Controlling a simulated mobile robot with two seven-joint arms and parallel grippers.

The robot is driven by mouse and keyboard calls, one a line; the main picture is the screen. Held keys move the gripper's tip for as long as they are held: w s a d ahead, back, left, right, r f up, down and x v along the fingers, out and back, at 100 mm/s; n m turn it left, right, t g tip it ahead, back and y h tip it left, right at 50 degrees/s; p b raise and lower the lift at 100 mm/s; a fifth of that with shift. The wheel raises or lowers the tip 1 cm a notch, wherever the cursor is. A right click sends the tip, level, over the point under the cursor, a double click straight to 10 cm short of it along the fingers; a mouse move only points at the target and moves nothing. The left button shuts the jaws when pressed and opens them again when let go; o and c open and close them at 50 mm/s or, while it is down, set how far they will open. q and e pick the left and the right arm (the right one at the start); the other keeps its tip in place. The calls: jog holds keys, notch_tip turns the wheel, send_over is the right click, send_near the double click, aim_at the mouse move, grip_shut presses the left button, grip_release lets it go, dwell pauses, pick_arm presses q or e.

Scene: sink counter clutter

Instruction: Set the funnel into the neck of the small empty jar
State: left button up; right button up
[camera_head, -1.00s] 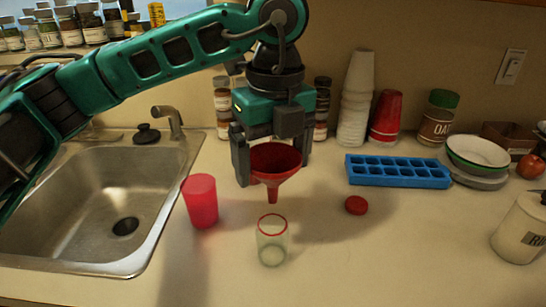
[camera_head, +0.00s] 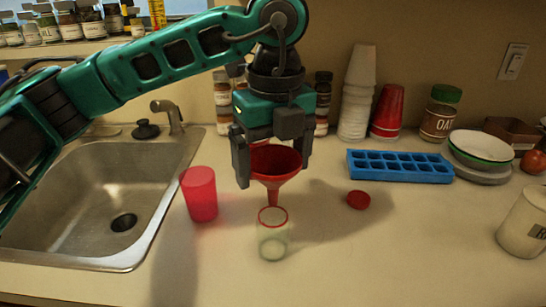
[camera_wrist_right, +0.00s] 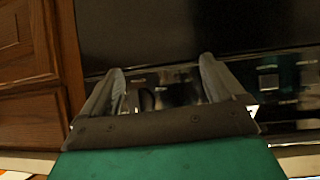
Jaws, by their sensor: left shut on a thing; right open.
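The red funnel (camera_head: 275,168) is in the grip of my left gripper (camera_head: 272,168) in the head view, upright with its spout down. The small empty jar (camera_head: 273,241) is clear glass with a red rim and stands on the counter just below. The spout tip is at the height of the jar's far rim in the picture; I cannot tell whether it is inside the neck or behind it. My right gripper (camera_wrist_right: 175,95) is open and empty in the right wrist view, away from the counter objects.
A red cup (camera_head: 199,194) stands left of the jar, beside the sink (camera_head: 100,190). A red lid (camera_head: 358,200) and a blue ice tray (camera_head: 400,167) lie to the right. A white canister (camera_head: 522,225) stands at the far right. The counter in front of the jar is clear.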

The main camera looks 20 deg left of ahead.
aim_at(273, 203)
pick_arm(q)
jog(key=shift+f+b, duration=1.7)
jog(key=shift+f, duration=0.5)
jog(key=shift+f+b, duration=0.7)
jog(key=shift+f, duration=0.1)
jog(key=o, duration=0.5)
jog(key=r+p, duration=0.1)
jog(key=r, duration=1.1)
jog(key=shift+s+d+r+p, duration=0.1)
jog(key=shift+s+d+p, duration=0.1)
jog(key=shift+p, duration=0.15)
jog(key=shift+r, duration=0.35)
